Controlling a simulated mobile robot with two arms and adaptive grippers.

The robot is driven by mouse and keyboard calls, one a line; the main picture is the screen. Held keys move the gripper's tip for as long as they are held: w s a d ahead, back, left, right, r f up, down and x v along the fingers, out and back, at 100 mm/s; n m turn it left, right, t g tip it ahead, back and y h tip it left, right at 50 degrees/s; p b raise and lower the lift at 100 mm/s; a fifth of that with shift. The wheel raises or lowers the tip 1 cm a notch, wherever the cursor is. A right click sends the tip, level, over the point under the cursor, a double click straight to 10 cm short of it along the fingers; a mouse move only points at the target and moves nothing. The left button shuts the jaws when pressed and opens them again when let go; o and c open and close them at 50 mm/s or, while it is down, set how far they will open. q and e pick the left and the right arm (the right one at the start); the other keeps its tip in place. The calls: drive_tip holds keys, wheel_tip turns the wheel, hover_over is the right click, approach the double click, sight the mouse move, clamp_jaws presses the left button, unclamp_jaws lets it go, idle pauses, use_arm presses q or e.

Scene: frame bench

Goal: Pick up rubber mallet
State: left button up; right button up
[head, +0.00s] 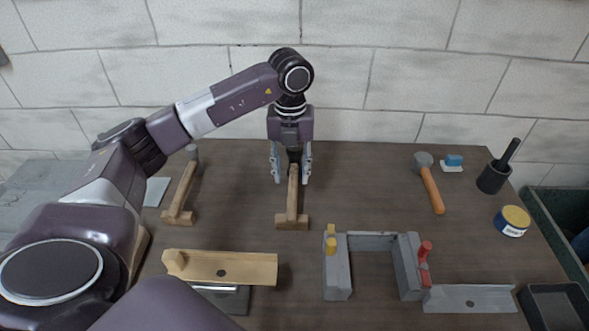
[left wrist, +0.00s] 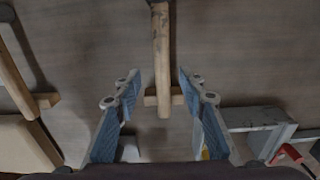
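A wooden-handled tool with a dark head, which looks like the rubber mallet (head: 292,200), lies at the middle of the bench with its handle over a wooden block. Its head is mostly hidden behind my gripper in the head view. In the left wrist view its handle (left wrist: 161,60) runs down between the fingers, and the dark head is cut off at the top edge. My left gripper (head: 291,180) is open, pointing down, one finger on each side of the handle, with gaps visible in the left wrist view (left wrist: 158,90). My right gripper is not in view.
A similar hammer (head: 184,188) lies left on its own block. An orange-handled hammer (head: 432,188), black pot (head: 492,179) and yellow-lidded tin (head: 512,221) are at right. A wooden piece (head: 230,267) and grey frame (head: 337,275) stand in front. A block wall rises behind.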

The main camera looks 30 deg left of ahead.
sight(293, 187)
use_arm(q)
drive_tip(key=shift+f, duration=0.55)
wheel_tip(293, 187, down, 5)
drive_tip(key=p, duration=0.3)
drive_tip(key=shift+w+d+f, duration=0.1)
drive_tip(key=shift+d, duration=0.05)
drive_tip(key=shift+f, duration=0.35)
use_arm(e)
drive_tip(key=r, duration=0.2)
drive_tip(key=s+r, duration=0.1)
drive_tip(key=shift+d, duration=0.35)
use_arm(q)
drive_tip(key=shift+c, duration=0.5)
clamp_jaws()
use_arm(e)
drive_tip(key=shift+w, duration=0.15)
use_arm(q)
drive_tip(key=shift+w, duration=0.1)
